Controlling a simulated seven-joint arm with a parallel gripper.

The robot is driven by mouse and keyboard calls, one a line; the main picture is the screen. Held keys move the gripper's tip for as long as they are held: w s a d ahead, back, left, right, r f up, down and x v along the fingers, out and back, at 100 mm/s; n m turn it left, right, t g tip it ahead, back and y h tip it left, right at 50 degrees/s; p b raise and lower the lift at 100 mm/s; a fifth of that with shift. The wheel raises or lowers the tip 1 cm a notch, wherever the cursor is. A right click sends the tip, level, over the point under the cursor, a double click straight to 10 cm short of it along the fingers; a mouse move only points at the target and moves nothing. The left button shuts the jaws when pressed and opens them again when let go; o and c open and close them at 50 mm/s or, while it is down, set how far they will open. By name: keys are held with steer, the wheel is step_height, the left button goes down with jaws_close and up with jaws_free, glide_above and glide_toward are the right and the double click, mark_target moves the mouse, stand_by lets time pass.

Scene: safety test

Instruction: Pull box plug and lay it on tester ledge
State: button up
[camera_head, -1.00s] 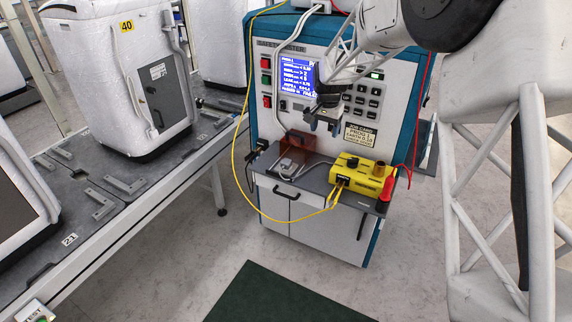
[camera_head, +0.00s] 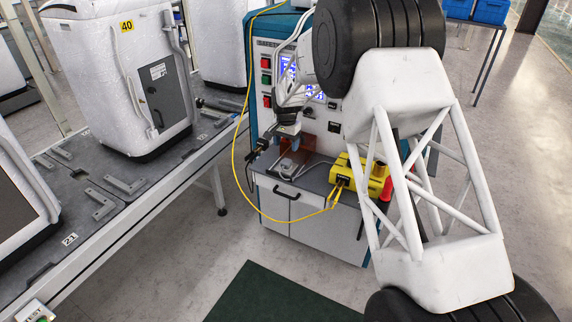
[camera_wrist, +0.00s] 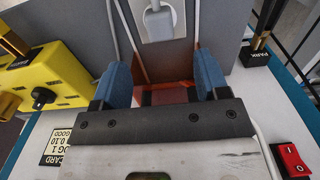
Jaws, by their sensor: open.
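My gripper (camera_wrist: 163,80) is open; its two blue fingers stand apart, with nothing visibly held. In the head view my gripper (camera_head: 288,141) is small and partly hidden, above the back of the tester ledge (camera_head: 313,179). A reddish see-through guard (camera_wrist: 170,62) shows beyond and between the fingers. A light grey plug-like piece (camera_wrist: 158,20) lies on a pale plate past the guard; it also shows on the ledge in the head view (camera_head: 286,166). I cannot tell for sure whether it is the box plug. The yellow box (camera_head: 345,168) stands on the ledge's right side.
A yellow cable (camera_head: 235,150) loops in front of the tester cabinet (camera_head: 262,110). A black holder marked PARK (camera_wrist: 255,55) and a red switch (camera_wrist: 291,158) are right of my gripper. A bench (camera_head: 110,215) with white units runs along the left. Some ledge is bare.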

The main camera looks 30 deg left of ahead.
mark_target(286, 161)
steer(key=shift+f, duration=0.1)
stand_by(0.3)
steer(key=shift+f, duration=4.35)
steer(key=shift+c, duration=0.3)
jaws_close()
steer(key=shift+r, duration=1.2)
steer(key=shift+r, duration=1.4)
steer(key=shift+r, duration=0.4)
